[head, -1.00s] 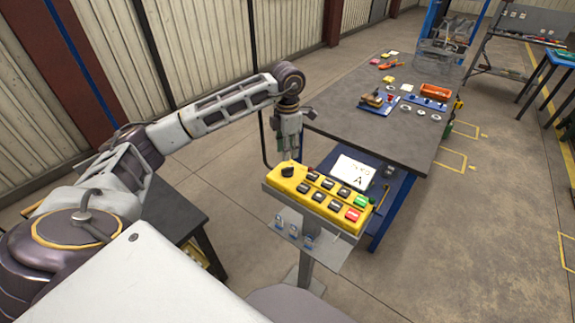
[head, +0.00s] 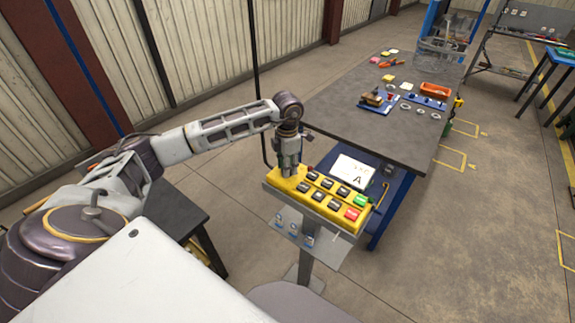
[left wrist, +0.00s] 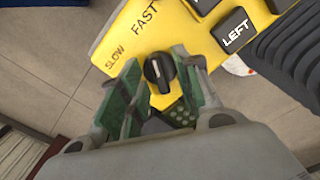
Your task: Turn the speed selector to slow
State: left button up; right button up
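The speed selector is a black round knob (left wrist: 158,72) on the yellow control panel (head: 322,207); the panel also fills the top of the left wrist view (left wrist: 185,35). SLOW and FAST are printed beside the knob, and its raised ridge appears to point toward FAST. My left gripper (head: 287,170) is above the panel's left end and hides the knob in the head view. In the left wrist view, its green-padded fingers (left wrist: 158,62) are open on either side of the knob, with gaps visible. My right gripper is not in view.
Several black buttons, a green button (head: 361,201) and a red button (head: 352,215) share the panel. A white sheet (head: 353,170) lies behind it. A large grey table (head: 350,115) with small parts stands beyond. Open floor lies to the right.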

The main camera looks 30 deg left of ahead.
pick_arm(q)
grip_shut()
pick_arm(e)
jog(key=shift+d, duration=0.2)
